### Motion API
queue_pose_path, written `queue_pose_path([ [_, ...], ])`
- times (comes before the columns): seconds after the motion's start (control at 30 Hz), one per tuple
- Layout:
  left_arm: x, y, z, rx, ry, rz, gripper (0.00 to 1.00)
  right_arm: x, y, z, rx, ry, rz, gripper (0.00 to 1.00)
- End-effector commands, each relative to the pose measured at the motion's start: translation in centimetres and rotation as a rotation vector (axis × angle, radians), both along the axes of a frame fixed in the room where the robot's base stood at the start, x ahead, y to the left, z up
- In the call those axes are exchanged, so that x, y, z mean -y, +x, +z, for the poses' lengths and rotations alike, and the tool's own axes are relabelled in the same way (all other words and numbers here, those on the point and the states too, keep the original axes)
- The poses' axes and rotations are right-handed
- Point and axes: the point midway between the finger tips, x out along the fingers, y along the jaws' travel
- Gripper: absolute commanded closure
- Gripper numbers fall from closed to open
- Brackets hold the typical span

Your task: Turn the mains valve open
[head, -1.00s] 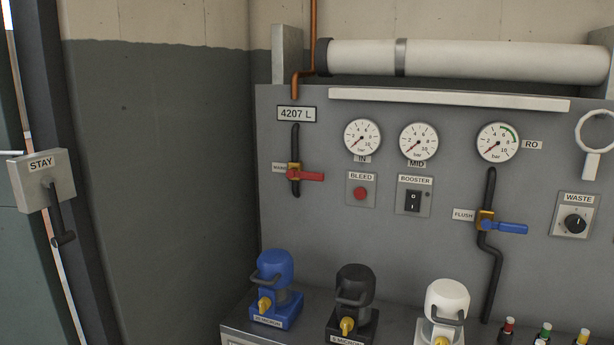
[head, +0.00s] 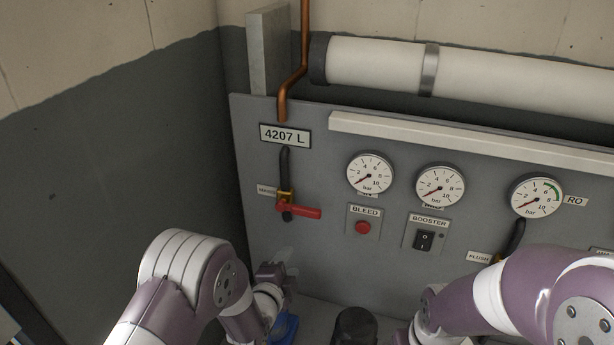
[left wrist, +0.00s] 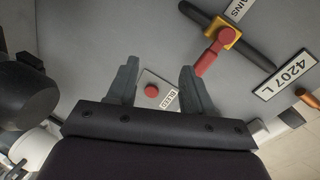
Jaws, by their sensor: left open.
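The mains valve has a red lever (head: 300,212) on a brass body (head: 285,198), on a dark vertical pipe below the 4207 L plate. The lever points right, across the pipe. In the left wrist view the red lever (left wrist: 211,56) and the MAINS label (left wrist: 240,8) show near the top, turned around. My left gripper (head: 284,262) is below the valve in the head view, partly hidden by my arm. In the left wrist view its fingers (left wrist: 158,76) are apart and empty, with the lever just beyond one fingertip. My right arm shows, but its gripper does not.
The panel carries gauges (head: 370,174), a red BLEED button (head: 362,227) and a BOOSTER switch (head: 424,240) right of the valve. A wall (head: 130,150) stands close on the left. Pump-like housings, including a black one (head: 355,325), stand below the panel.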

Motion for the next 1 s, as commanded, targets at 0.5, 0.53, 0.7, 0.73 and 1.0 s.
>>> queue_pose_path([
  [0.5, 2.2, 6.7, 5.4, 0.317, 0.208, -0.041, 0.49, 0.0, 0.0, 2.7, 0.0, 0.0, 0.0, 0.57],
  [0.53, 2.4, 7.5, 5.4, 0.318, 0.206, -0.041, 0.49, 0.0, 0.0, 3.0, 0.0, 0.0, 0.0, 0.57],
  [0.7, 3.5, 10.9, 5.1, 0.315, 0.206, -0.041, 0.49, 0.0, 0.0, 4.3, 0.0, 0.0, 0.0, 0.57],
  [0.73, 3.7, 11.4, 5.1, 0.316, 0.206, -0.041, 0.49, 0.0, 0.0, 4.4, 0.0, 0.0, 0.0, 0.57],
  [1.0, 4.3, 13.2, 4.7, 0.314, 0.206, -0.041, 0.49, 0.0, 0.0, 4.8, -0.001, 0.0, 0.0, 0.57],
])
